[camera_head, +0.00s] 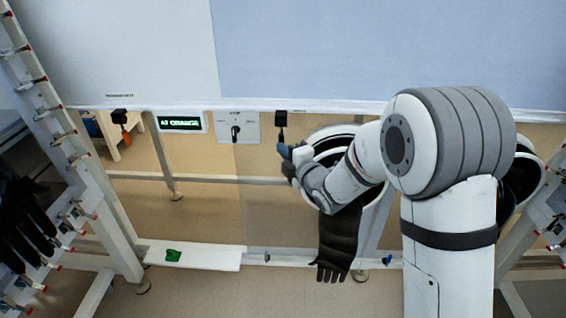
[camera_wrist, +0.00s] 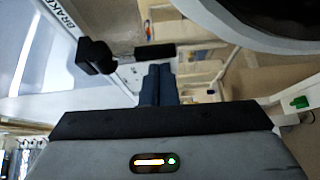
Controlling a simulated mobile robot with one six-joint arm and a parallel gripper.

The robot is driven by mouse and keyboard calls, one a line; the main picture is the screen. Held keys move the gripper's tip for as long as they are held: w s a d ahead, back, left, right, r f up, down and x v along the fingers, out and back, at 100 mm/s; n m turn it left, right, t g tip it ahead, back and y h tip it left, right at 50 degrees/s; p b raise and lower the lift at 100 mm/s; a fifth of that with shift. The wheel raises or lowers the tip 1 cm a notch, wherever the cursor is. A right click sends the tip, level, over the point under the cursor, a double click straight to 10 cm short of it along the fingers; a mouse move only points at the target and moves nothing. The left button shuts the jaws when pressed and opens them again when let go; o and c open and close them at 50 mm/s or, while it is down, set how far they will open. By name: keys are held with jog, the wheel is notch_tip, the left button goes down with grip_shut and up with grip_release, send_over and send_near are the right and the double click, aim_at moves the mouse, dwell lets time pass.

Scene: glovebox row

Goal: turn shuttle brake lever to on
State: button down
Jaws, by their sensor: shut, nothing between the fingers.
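The brake lever (camera_head: 281,119) has a black mount under the front edge of the large white-blue panel, with a dark handle hanging down from it. In the wrist view the black mount (camera_wrist: 95,55) sits beside the printed word BRAKE, and the dark handle (camera_wrist: 154,50) reaches out sideways from it. My gripper (camera_head: 284,151) is just below the lever's lower end. In the wrist view its dark blue fingers (camera_wrist: 158,72) are together and empty, with their tips close to the handle. I cannot tell whether they touch it.
A second lever (camera_head: 121,119) with an orange-red handle hangs farther left. Between them are a green-lit display (camera_head: 180,123) and a plate with a black knob (camera_head: 237,130). A black glove (camera_head: 338,240) hangs from a round port. A green object (camera_head: 173,255) lies on a white shelf (camera_head: 215,259).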

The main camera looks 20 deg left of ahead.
jog(key=shift+w+f+y+b, duration=0.1)
jog(key=shift+f+y+b, duration=0.2)
jog(key=shift+b, duration=0.45)
jog(key=shift+r, duration=0.2)
jog(key=s+a+b+v, duration=0.1)
jog(key=s+a+v, duration=0.1)
jog(key=v, duration=1)
jog(key=shift+s+d+b, duration=0.3)
jog(key=shift+s+b, duration=0.05)
jog(key=shift+r, duration=0.1)
